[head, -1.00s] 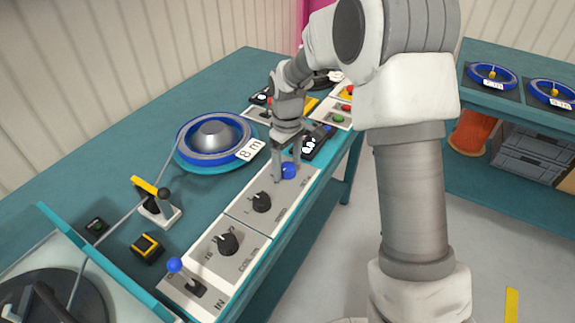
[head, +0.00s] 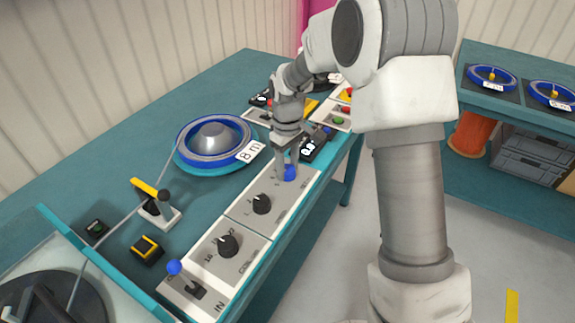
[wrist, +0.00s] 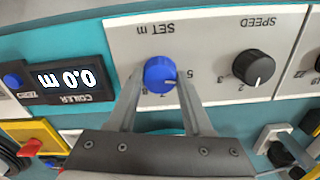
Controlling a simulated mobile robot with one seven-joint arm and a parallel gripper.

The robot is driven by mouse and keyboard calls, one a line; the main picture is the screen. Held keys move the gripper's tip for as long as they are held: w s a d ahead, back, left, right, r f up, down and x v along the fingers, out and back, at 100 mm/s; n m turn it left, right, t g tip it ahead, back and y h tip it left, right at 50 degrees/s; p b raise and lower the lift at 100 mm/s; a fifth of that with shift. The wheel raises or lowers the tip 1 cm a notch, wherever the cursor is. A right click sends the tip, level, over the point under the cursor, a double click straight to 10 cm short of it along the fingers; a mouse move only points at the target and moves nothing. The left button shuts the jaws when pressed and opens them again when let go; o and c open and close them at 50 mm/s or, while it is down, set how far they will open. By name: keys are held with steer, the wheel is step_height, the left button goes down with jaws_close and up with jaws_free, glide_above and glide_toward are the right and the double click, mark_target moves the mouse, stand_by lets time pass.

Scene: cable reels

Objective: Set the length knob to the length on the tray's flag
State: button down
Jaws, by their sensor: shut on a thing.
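The blue length knob (wrist: 160,74) sits on the white panel part marked SET m in the wrist view, where the lettering is upside down. My gripper (wrist: 159,84) is shut on it, one finger on each side. In the head view the knob (head: 289,173) shows just below the fingertips of my gripper (head: 287,163). A 5 and a 7 are legible near the knob; its exact setting is hard to read. The flag (head: 249,152) on the blue reel tray (head: 184,158) reads 8 m.
The coiler display (wrist: 68,79) reads 0.0 m beside the knob. A black SPEED knob (wrist: 253,68) is on the other side. A blue-tipped lever (head: 175,268) stands at the panel's near end. A side table (head: 520,125) holds more flagged reels.

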steer(key=shift+m, duration=0.4)
steer(key=m+p, duration=0.1)
steer(key=m, duration=0.3)
steer(key=shift+m, duration=0.3)
steer(key=m+p, duration=0.2)
steer(key=m, duration=0.4)
steer(key=shift+m, duration=0.3)
steer(key=m+p, duration=0.2)
steer(key=m, duration=0.4)
steer(key=shift+r, duration=0.1)
steer(key=m+p, duration=0.2)
steer(key=m, duration=0.3)
steer(key=shift+m, duration=0.3)
steer(key=shift+c, duration=1.6)
jaws_free()
